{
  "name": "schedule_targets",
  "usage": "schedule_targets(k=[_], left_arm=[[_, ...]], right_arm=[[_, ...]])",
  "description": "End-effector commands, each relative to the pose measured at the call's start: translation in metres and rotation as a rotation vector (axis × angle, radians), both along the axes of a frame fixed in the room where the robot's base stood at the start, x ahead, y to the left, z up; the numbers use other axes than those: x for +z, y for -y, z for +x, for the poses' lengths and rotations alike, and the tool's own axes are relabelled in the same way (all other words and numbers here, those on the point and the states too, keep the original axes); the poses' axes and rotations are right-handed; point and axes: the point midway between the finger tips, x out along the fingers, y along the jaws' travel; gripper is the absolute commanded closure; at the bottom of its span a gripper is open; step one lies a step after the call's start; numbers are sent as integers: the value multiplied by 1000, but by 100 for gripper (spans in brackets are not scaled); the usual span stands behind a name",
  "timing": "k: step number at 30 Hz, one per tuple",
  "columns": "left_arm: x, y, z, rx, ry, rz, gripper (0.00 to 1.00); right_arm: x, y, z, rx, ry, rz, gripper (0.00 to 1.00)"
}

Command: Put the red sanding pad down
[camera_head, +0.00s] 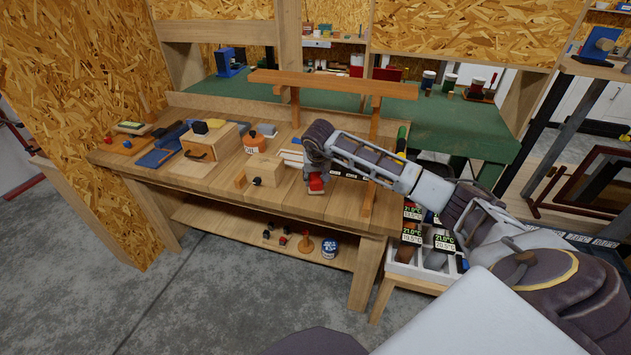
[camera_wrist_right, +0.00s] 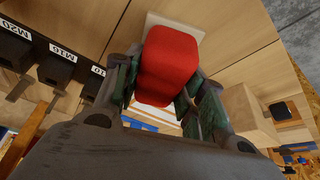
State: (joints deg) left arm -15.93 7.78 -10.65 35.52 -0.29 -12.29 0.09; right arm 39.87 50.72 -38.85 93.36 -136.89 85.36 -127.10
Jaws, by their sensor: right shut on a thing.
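The red sanding pad (camera_wrist_right: 168,66) is held between the fingers of my right gripper (camera_wrist_right: 168,85) in the right wrist view. In the head view the pad (camera_head: 316,183) shows as a small red patch below the right gripper (camera_head: 315,172), over the right part of the plank bench (camera_head: 225,186). In the wrist view a pale flat piece (camera_wrist_right: 190,32) shows behind the pad. I cannot tell whether the pad touches the bench. My left gripper is not in view.
A wooden block with a dark knob (camera_head: 264,175) stands left of the gripper. An orange-labelled container (camera_head: 254,143) and a drawer box (camera_head: 208,145) are farther left. A wooden rail frame (camera_head: 335,85) rises behind. Labelled black bins (camera_wrist_right: 52,67) lie close beside the gripper.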

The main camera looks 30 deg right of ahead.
Motion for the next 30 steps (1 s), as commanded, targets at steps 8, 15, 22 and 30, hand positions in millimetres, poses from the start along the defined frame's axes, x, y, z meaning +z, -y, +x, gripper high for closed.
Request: schedule_targets(k=[8,15,22,30], left_arm=[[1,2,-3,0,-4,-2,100],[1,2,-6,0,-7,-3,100],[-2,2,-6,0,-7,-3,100],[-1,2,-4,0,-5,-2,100]], right_arm=[[-18,0,0,-1,1,1,78],[-18,0,0,0,1,0,78],[-22,0,0,0,0,0,54],[-21,0,0,0,0,1,38]])
